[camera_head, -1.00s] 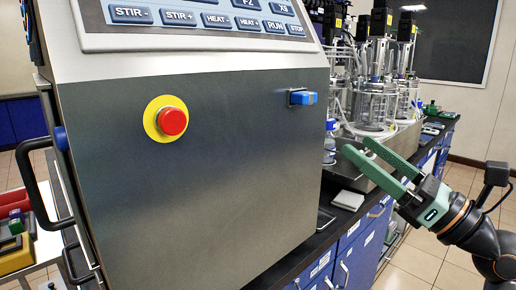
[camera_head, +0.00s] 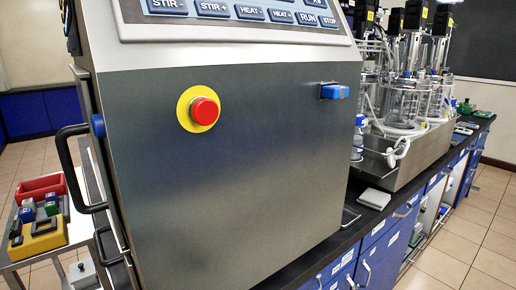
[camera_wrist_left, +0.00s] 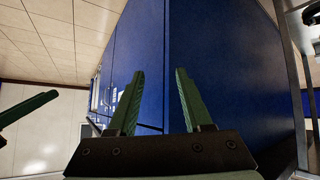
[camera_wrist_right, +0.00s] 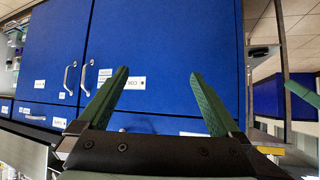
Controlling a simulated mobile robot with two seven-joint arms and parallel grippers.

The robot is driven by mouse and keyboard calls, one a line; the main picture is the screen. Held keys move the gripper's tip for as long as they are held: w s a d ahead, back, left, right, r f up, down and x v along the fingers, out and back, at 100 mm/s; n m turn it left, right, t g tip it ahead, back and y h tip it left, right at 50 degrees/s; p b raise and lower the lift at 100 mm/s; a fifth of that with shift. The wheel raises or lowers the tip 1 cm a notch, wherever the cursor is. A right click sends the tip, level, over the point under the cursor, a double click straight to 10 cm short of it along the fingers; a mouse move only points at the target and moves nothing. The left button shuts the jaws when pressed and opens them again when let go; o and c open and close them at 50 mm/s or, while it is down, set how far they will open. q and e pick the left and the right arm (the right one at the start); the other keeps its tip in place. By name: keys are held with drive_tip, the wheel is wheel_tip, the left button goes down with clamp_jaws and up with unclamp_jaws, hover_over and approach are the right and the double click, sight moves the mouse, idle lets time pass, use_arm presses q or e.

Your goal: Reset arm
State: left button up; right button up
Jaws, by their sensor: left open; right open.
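Neither arm shows in the head view. My left gripper (camera_wrist_left: 160,72) is open and empty in the left wrist view, with its green fingers apart in front of a blue cabinet side (camera_wrist_left: 225,60). My right gripper (camera_wrist_right: 158,73) is open and empty in the right wrist view, before blue cabinet doors (camera_wrist_right: 165,40). A green finger shows at the left edge of the left wrist view, and another at the right edge of the right wrist view; they look like the opposite gripper's.
A steel control cabinet (camera_head: 260,150) with a red stop button (camera_head: 204,110) and a blue knob (camera_head: 338,92) fills the middle. Glass bioreactors (camera_head: 405,90) stand on the bench behind. A cart with a red bin (camera_head: 42,187) stands at left. Floor (camera_head: 470,230) at right is clear.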

use_arm(q)
drive_tip(key=s+a+r+p, duration=0.1)
drive_tip(key=a+r+p, duration=0.2)
drive_tip(key=r+p, duration=0.7)
drive_tip(key=p, duration=0.4)
drive_tip(key=shift+s+a+r+n+y, duration=0.15)
drive_tip(key=shift+s+r+n+y, duration=0.1)
drive_tip(key=shift+r+n+y, duration=0.15)
use_arm(e)
drive_tip(key=s+d+r+m, duration=0.1)
drive_tip(key=s+d+r, duration=0.1)
drive_tip(key=r, duration=0.7)
drive_tip(key=shift+s+r+h, duration=0.15)
drive_tip(key=shift+s+h, duration=0.15)
drive_tip(key=shift+s, duration=0.4)
drive_tip(key=shift+d, duration=0.1)
use_arm(q)
drive_tip(key=shift+c, duration=0.2)
use_arm(e)
drive_tip(key=shift+g, duration=0.3)
